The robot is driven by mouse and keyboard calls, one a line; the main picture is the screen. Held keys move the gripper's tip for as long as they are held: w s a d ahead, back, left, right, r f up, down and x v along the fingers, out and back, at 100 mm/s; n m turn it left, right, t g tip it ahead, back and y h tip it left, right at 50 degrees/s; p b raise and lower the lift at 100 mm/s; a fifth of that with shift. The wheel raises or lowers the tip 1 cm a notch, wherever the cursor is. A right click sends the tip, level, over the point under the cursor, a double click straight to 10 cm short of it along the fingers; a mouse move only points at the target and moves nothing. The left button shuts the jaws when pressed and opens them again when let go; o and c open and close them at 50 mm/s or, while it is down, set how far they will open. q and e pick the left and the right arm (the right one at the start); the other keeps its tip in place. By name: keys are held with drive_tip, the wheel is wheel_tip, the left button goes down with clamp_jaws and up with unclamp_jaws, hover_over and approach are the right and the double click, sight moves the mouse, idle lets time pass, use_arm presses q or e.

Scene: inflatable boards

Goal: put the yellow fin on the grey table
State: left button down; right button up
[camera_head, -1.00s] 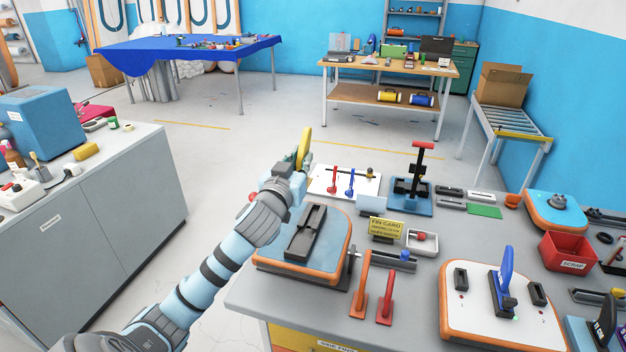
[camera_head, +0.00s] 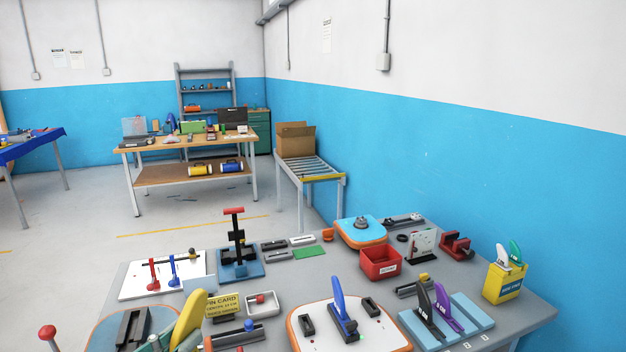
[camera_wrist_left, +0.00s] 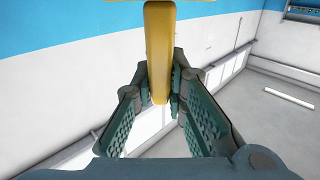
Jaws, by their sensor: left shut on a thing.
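The yellow fin (camera_head: 188,320) is at the bottom left of the head view, in my left gripper (camera_head: 166,343). The wrist view shows the fin (camera_wrist_left: 158,55) standing between the two fingers of that gripper (camera_wrist_left: 160,90), which are shut on it. Only a small part of the gripper shows in the head view, at the bottom edge. The fin is in front of a blue board with an orange rim; the gap to the table is hard to judge. The grey table (camera_head: 530,308) fills the lower head view. My right gripper is not in view.
The table holds a white board with a blue fin (camera_head: 340,300), a yellow fin card (camera_head: 222,305), a red scrap bin (camera_head: 380,264), and a light blue rack (camera_head: 470,318) with black and purple fins. A yellow box (camera_head: 503,284) stands at the right. Bare grey patches lie between them.

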use_arm(q)
drive_tip(key=s+d+f+h, duration=0.1)
drive_tip(key=s+d+f, duration=0.1)
drive_tip(key=s+f, duration=0.5)
drive_tip(key=shift+t+y, duration=0.3)
drive_tip(key=shift+y, duration=0.5)
drive_tip(key=w+a+r, duration=0.1)
drive_tip(key=w+r, duration=0.2)
drive_tip(key=w+a+r, duration=0.1)
drive_tip(key=w+r, duration=0.2)
drive_tip(key=w+a+r, duration=0.1)
drive_tip(key=w+r, duration=0.1)
drive_tip(key=r, duration=0.1)
drive_tip(key=shift+w+a+r+p, duration=0.1)
drive_tip(key=shift+w+r+p, duration=0.25)
drive_tip(key=shift+w+p, duration=0.05)
drive_tip(key=w+a+r+n+t+y+p, duration=0.1)
drive_tip(key=w+a+r+n+y, duration=0.25)
drive_tip(key=w+a, duration=0.3)
drive_tip(key=w+a+r+n+y, duration=0.2)
drive_tip(key=w+a+y, duration=0.3)
drive_tip(key=a, duration=0.2)
drive_tip(key=a+f+n+y, duration=0.3)
drive_tip(key=a+f+y, duration=0.1)
drive_tip(key=a, duration=0.3)
drive_tip(key=shift+a+f+g, duration=0.25)
drive_tip(key=shift+g, duration=0.15)
